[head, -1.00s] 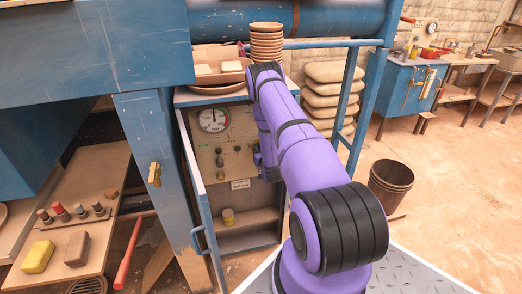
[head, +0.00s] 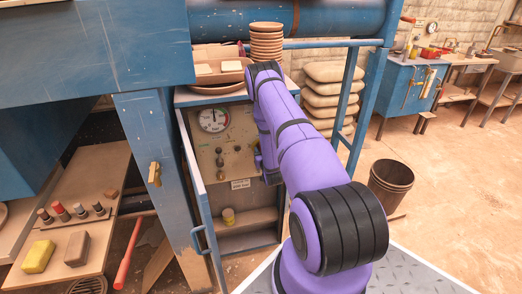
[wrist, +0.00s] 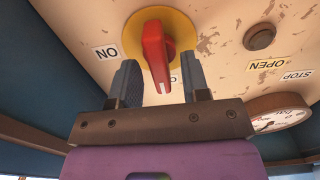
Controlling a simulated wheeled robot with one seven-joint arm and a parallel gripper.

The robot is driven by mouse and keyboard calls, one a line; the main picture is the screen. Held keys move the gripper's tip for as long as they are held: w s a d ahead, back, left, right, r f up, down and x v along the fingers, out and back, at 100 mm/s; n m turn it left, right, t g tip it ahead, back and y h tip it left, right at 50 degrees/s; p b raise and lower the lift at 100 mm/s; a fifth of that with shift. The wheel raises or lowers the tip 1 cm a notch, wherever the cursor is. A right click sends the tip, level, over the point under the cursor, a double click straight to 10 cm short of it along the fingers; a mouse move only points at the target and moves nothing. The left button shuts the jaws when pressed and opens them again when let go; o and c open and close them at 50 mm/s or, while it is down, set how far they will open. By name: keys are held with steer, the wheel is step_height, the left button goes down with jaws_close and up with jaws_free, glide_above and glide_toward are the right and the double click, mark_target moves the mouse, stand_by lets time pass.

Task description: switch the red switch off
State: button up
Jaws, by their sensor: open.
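The red switch (wrist: 156,52) sits on a round yellow plate (wrist: 180,24) on the worn beige panel in the wrist view. Its handle hangs downward in that picture, tilted slightly right. An "ON" label (wrist: 106,52) is left of it, and a second label below the yellow plate is mostly hidden by the handle. My gripper (wrist: 162,72) is open, with one finger on each side of the handle's lower end. Small gaps show between handle and fingers; I cannot tell whether they touch. In the head view my arm hides the switch.
The panel (head: 205,160) stands inside an open cabinet, with its door (head: 203,215) swung out at left. A gauge (head: 213,119) and knobs are on the panel. In the wrist view a round button (wrist: 260,36) is right of the switch, with a gauge (wrist: 280,112) below.

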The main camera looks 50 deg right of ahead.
steer(key=v, duration=0.9)
steer(key=shift+s, duration=0.2)
